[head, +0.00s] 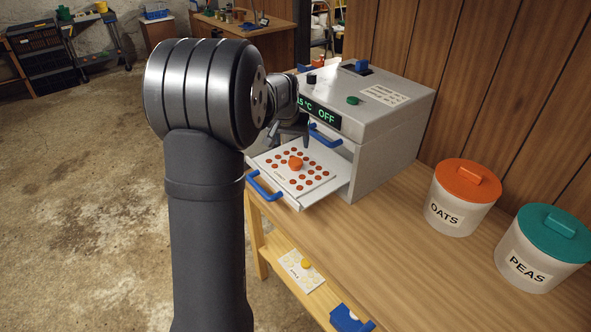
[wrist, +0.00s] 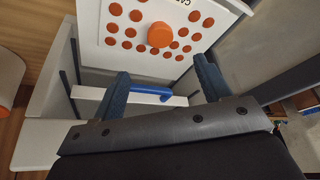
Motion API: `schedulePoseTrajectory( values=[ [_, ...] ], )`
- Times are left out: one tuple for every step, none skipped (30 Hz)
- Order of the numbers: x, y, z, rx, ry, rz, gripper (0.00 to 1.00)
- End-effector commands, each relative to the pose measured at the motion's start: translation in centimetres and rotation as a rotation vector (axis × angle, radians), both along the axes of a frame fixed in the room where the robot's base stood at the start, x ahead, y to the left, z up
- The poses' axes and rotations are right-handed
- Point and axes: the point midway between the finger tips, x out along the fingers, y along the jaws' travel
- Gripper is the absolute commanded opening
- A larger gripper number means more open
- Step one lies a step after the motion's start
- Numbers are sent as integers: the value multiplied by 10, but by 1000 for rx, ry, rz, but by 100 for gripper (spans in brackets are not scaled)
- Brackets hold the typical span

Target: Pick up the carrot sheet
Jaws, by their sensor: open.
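The carrot sheet (head: 318,185) is a white sheet with rows of orange dots and an orange knob (head: 296,163) in its middle. It lies flat in a pulled-out drawer (head: 337,188) of the grey machine. In the wrist view the carrot sheet (wrist: 203,50) fills the top, with its knob (wrist: 160,34) just beyond the fingertips. My gripper (head: 291,138) is over the machine side of the drawer, partly hidden by my arm. In the wrist view my gripper (wrist: 163,78) is open, with nothing between its fingers.
The grey machine (head: 400,125) has a shut upper drawer with a blue handle (head: 325,136) close to my gripper. An OATS jar (head: 459,200) and a PEAS jar (head: 535,255) stand right on the bench. A sheet with a yellow knob (head: 297,275) lies on the shelf below.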

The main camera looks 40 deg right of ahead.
Motion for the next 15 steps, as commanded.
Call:
schedulePoseTrajectory(
  values=[
    [2,-3,-12,3,2,0,70],
    [4,-5,-19,3,2,0,70],
    [6,-8,-26,2,2,1,70],
    [8,-10,-33,3,3,1,70],
    [9,-12,-38,1,2,1,70],
    [11,-14,-46,1,2,1,70],
    [13,-16,-51,2,2,1,70],
    [14,-17,-56,1,2,1,70],
    [15,-19,-61,1,0,1,70],
    [16,-20,-65,1,0,1,70],
    [17,-21,-68,1,0,1,70],
    [18,-23,-71,1,0,1,70],
    [19,-23,-73,0,0,1,70],
    [19,-24,-74,0,0,1,70],
    [19,-24,-75,0,-1,1,70]
  ],
)
